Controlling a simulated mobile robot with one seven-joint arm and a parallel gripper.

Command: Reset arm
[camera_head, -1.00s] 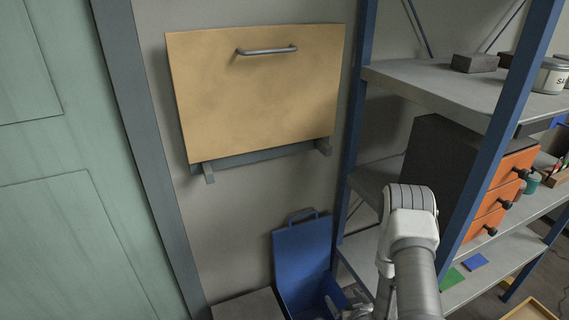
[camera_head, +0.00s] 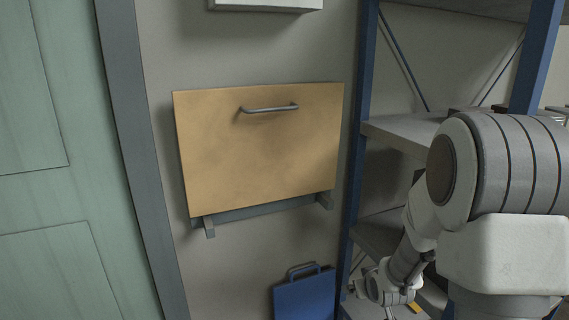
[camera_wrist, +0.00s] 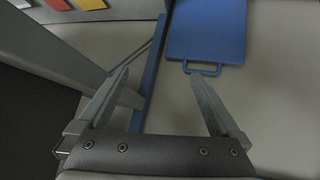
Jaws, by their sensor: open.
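My gripper (camera_wrist: 159,75) is open in the wrist view, with its two fingers spread apart and nothing between them. The blue panel with a handle (camera_wrist: 207,32) lies beyond the right fingertip. In the head view my gripper (camera_head: 389,312) is low, right of the blue panel (camera_head: 304,298), and partly cut off by the bottom edge. My arm fills the right side of the head view, in front of the shelf unit.
A tan wall panel with a bar handle (camera_head: 262,150) is on the wall. A blue-framed shelf unit (camera_head: 363,85) stands at right, with its grey shelf (camera_head: 395,130) partly hidden by my arm. A green door (camera_head: 60,190) is at left.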

